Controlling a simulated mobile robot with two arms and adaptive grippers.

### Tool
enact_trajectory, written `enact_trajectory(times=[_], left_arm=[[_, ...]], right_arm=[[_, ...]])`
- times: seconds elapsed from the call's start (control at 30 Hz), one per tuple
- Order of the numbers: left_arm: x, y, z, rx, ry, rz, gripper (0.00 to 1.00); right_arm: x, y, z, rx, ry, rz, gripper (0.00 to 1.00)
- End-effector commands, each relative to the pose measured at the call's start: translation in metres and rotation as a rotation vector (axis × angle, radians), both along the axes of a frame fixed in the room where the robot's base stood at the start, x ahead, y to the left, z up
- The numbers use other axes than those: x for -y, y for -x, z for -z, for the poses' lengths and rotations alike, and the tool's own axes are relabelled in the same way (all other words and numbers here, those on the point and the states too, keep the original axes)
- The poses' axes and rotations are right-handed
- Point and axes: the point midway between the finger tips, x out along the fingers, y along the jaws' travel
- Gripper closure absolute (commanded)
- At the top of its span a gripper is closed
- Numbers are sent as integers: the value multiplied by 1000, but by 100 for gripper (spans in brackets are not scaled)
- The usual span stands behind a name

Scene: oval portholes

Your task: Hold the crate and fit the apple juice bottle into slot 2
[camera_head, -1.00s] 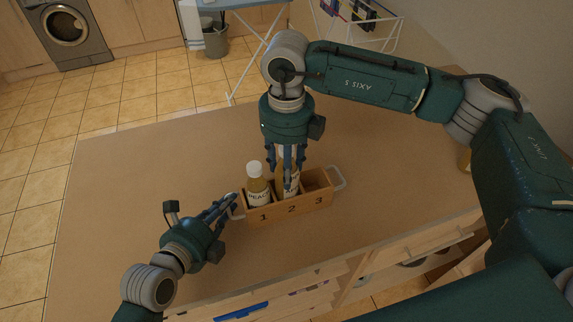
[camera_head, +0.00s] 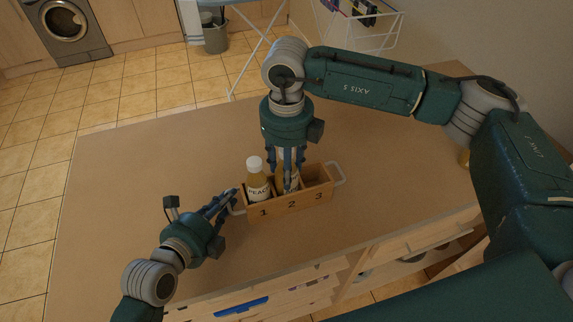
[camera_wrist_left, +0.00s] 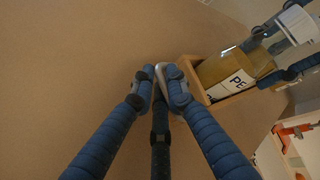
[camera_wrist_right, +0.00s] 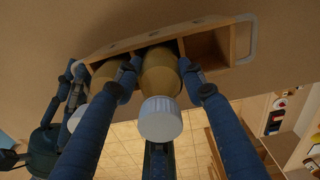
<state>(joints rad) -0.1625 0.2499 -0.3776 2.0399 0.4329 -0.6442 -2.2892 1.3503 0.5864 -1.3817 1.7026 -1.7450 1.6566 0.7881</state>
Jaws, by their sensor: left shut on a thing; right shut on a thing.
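The wooden crate (camera_head: 277,211) stands on the table with slots numbered 1, 2 and 3. My left gripper (camera_head: 233,196) is shut on its left handle, which shows between the fingers in the left wrist view (camera_wrist_left: 165,73). A peach bottle (camera_head: 258,184) with a white cap stands in slot 1. My right gripper (camera_head: 288,182) points down over slot 2, shut on a bottle with a white cap (camera_wrist_right: 160,120) and yellowish contents. That bottle is upright at slot 2, its lower part inside; its label is mostly hidden by the fingers. Slot 3 (camera_wrist_right: 208,48) is empty.
The table (camera_head: 130,200) is clear left of and behind the crate. Drawers (camera_head: 270,300) run along the front edge. A drying rack stands beyond the table.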

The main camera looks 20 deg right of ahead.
Motion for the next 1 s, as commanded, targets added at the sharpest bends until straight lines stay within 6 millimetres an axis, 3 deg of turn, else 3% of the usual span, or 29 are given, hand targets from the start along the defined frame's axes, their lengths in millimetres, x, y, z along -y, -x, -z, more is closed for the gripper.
enact_trajectory(times=[1.0], left_arm=[[0,2,5,-10,-6,2,100]], right_arm=[[0,0,10,2,-1,0,100]])
